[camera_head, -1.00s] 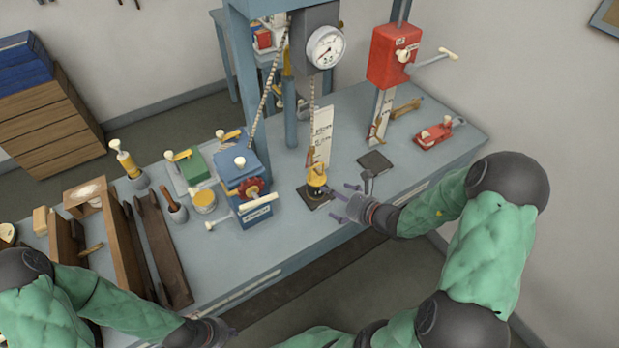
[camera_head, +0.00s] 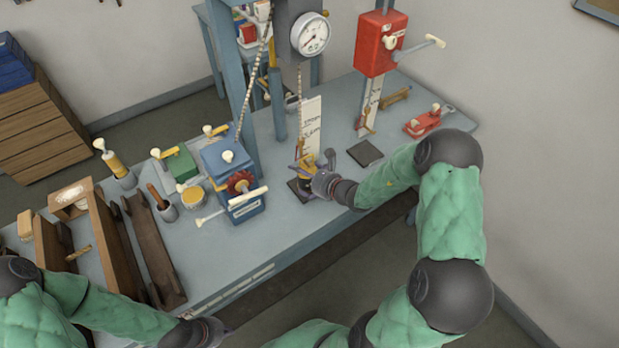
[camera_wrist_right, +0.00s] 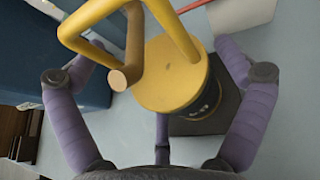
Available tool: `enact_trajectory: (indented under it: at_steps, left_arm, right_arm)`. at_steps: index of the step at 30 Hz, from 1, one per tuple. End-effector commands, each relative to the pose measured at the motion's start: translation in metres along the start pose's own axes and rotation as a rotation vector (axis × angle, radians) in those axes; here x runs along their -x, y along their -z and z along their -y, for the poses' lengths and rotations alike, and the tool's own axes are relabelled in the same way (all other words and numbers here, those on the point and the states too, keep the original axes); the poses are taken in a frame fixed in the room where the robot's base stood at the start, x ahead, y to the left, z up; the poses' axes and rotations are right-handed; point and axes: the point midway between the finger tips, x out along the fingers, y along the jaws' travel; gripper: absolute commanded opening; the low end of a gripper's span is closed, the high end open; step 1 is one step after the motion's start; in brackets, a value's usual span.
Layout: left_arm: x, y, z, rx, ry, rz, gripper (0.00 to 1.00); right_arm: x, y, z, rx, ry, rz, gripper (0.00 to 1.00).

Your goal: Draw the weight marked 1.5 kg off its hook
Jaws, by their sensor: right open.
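The yellow weight (camera_head: 306,164) is at the lower end of the chain under the dial scale (camera_head: 310,34), above a dark square plate (camera_head: 299,190) on the bench. In the right wrist view the weight (camera_wrist_right: 170,75) has a yellow loop handle (camera_wrist_right: 100,22), with a brown hook end (camera_wrist_right: 124,75) beside or through it. Its dark side marking is too small to read. My right gripper (camera_head: 318,172) is open, its purple fingers on both sides of the weight, apart from its body. My left gripper (camera_head: 205,332) is low at the front edge, its fingers hidden.
A blue box with a red wheel (camera_head: 240,182) stands left of the weight. A red crank box (camera_head: 380,42) on a post and a second dark plate (camera_head: 365,153) are to the right. Wooden troughs (camera_head: 150,250) fill the bench's left part. Bare bench lies in front.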

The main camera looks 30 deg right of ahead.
Motion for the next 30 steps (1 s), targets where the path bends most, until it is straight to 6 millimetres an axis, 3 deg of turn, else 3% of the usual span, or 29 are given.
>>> enact_trajectory:
  at_steps: [9, 17, 30]
  left_arm:
    - [0.0, 0.0001, 0.0, 0.0, 0.0, 0.0, 0.0]
    - [0.0, 0.0001, 0.0, 0.0, 0.0, 0.0, 0.0]
    - [0.0014, 0.0, -0.0005, 0.0, 0.0, 0.0, 0.0]
  right_arm:
    - [-0.0017, -0.0003, 0.0, 0.0, 0.0, 0.0, 0.97]
    - [-0.0015, -0.0001, -0.0001, 0.0, 0.0, 0.0, 0.24]
    - [0.0003, -0.0075, 0.0017, 0.005, 0.002, 0.007, 0.22]
